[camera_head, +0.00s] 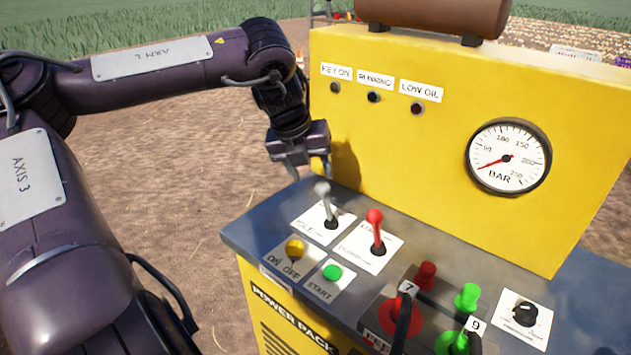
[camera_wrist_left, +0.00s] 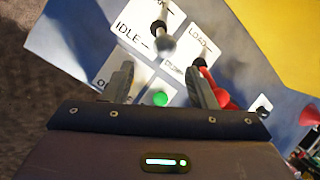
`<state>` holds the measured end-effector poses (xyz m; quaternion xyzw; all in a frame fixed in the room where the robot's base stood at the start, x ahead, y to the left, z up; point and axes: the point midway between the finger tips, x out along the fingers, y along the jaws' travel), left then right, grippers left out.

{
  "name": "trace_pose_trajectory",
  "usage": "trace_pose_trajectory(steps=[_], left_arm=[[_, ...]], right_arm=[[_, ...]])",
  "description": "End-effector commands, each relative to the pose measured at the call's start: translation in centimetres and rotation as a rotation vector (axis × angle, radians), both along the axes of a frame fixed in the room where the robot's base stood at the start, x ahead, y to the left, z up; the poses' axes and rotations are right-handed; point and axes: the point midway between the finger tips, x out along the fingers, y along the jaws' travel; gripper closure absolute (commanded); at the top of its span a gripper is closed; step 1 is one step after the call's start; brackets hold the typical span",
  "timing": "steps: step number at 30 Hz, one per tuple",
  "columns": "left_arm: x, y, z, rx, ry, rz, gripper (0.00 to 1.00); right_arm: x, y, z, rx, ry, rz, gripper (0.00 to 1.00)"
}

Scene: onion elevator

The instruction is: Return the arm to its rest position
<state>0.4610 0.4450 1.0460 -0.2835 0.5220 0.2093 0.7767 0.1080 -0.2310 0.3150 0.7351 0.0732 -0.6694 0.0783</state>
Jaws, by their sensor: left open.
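My left arm (camera_head: 165,62) reaches in from the left over the ground to the power pack. My left gripper (camera_head: 308,172) hangs just above and behind the grey-knobbed lever (camera_head: 322,189), near the yellow panel. In the left wrist view the gripper (camera_wrist_left: 160,82) is open, with nothing between its fingers. The grey lever (camera_wrist_left: 162,46) shows beyond the fingertips beside the IDLE label, apart from them. A red-knobbed lever (camera_head: 375,217) stands to the right of the grey one. My right gripper is not in view.
The yellow power pack (camera_head: 420,130) carries a pressure gauge (camera_head: 508,157) and three dark lamps. Bare ground (camera_head: 180,150) lies left.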

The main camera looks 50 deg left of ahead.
Motion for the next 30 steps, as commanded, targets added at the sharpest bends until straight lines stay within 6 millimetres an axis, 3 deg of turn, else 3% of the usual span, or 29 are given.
trace_pose_trajectory(steps=[6,22,25,30], left_arm=[[-0.6,0.0,1.2,0.000,0.001,0.000,0.48],[-0.6,0.0,1.3,0.000,0.001,0.001,0.48],[-0.6,0.0,2.3,-0.001,0.001,0.001,0.48],[-0.6,0.0,5.6,0.000,0.001,0.001,0.48]], right_arm=[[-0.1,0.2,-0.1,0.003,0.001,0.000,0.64],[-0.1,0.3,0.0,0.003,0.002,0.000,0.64],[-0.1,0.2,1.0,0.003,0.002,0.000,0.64],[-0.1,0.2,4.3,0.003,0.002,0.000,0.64]])
